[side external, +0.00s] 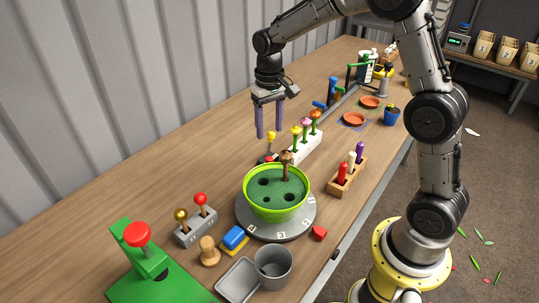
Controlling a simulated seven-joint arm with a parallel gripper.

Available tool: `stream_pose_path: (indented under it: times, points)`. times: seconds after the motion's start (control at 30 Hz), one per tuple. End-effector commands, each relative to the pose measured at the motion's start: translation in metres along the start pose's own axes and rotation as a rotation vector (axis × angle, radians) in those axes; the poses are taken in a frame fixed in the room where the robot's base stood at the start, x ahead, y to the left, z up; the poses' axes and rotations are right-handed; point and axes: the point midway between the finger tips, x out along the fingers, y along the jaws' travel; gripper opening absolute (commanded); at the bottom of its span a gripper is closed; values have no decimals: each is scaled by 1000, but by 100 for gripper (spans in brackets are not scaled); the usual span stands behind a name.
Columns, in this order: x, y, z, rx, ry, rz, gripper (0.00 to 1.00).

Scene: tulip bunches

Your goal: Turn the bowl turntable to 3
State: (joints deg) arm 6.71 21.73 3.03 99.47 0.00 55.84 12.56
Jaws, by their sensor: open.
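The bowl turntable is a grey round disc (302,223) with numbers on its rim. The 3 is on the near side facing the camera, with other, less clear numbers to either side. A lime-green bowl (277,212) sits on it, with dark holes in its green filling. A brown-headed stem (286,158) stands upright at the bowl's back edge.
A white rack (303,149) of flower heads stands behind the bowl. A wooden block (345,178) with coloured pegs is to the right. A grey lever box (196,227), a blue-yellow sponge (235,239) and a grey cup (272,267) are in front. The table's left side is clear.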

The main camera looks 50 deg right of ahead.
Motion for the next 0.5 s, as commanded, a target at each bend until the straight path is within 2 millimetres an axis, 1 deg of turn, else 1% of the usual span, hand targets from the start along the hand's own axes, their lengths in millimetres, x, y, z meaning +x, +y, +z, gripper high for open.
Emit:
stream_pose_path:
  times: [0.03,0.3,0.4,0.5]
  points:
    - [12,0,1,0,-6,1,59]
    - [64,0,1,-1,-5,1,59]
    - [79,0,1,-1,-3,1,59]
    - [91,0,0,-1,-1,0,59]
